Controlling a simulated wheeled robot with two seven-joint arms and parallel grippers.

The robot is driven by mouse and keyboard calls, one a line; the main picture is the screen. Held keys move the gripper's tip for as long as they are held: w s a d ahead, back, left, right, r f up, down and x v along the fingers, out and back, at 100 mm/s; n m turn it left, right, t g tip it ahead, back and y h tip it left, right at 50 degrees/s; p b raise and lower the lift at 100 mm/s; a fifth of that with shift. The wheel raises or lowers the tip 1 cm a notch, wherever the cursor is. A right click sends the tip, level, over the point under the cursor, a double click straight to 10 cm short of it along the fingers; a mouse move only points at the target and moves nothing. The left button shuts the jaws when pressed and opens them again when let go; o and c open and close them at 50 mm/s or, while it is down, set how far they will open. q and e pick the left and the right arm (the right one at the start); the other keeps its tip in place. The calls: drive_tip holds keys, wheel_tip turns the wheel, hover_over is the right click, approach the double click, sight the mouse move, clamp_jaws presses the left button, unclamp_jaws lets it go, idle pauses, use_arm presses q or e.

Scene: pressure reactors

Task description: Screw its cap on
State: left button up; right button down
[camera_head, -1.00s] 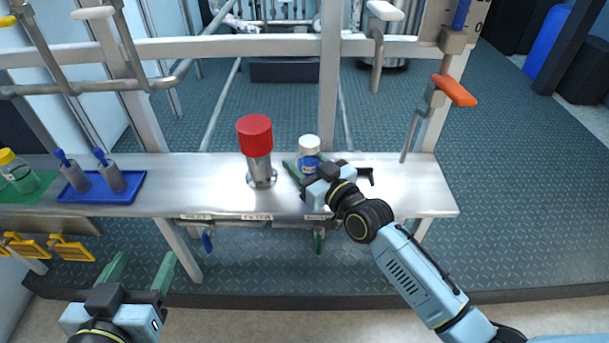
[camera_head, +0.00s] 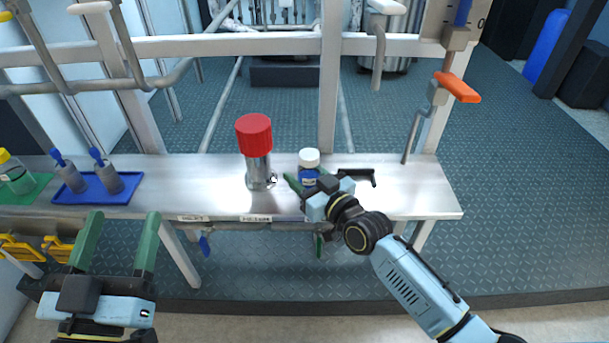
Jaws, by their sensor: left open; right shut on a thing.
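A small bottle with a blue label (camera_head: 308,177) is at the front middle of the metal bench. A white cap (camera_head: 309,157) sits on its top; how tightly it is seated cannot be told. My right gripper (camera_head: 304,184) is shut on this bottle, with one green finger showing at its left side and the other largely hidden. Whether the bottle touches the bench is unclear. My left gripper (camera_head: 121,222) is open and empty, in front of the bench at the lower left, its two green fingers pointing toward the bench.
A metal cylinder (camera_head: 259,173) with a red top (camera_head: 254,133) stands left of the bottle. A black hooked piece (camera_head: 357,175) is to its right. A blue tray (camera_head: 84,195) with two grey holders and a yellow-capped jar (camera_head: 14,174) are at left. Rails cross behind.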

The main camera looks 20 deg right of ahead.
drive_tip(key=shift+f, duration=0.1)
drive_tip(key=c, duration=0.6)
unclamp_jaws()
drive_tip(key=shift+c, duration=0.2)
use_arm(q)
drive_tip(key=shift+s+r, duration=0.1)
drive_tip(key=shift+r, duration=0.25)
drive_tip(key=shift+f, duration=0.1)
use_arm(e)
drive_tip(key=p+v, duration=0.1)
drive_tip(key=v, duration=0.3)
drive_tip(key=shift+s+d+p, duration=0.1)
drive_tip(key=shift+s+p, duration=0.15)
drive_tip(key=shift+p, duration=0.1)
use_arm(q)
drive_tip(key=s+a+f+g+y+p, duration=0.1)
drive_tip(key=s+a+f+g+y, duration=0.1)
drive_tip(key=f+g, duration=0.3)
drive_tip(key=s+a+f+g+y+p, duration=0.1)
drive_tip(key=f+g, duration=0.4)
drive_tip(key=f, duration=0.5)
drive_tip(key=shift+s+a+n+y, duration=0.3)
drive_tip(key=shift+s+a+y, duration=0.1)
drive_tip(key=shift+s+a, duration=0.15)
use_arm(e)
drive_tip(key=v, duration=0.7)
drive_tip(key=shift+s, duration=0.2)
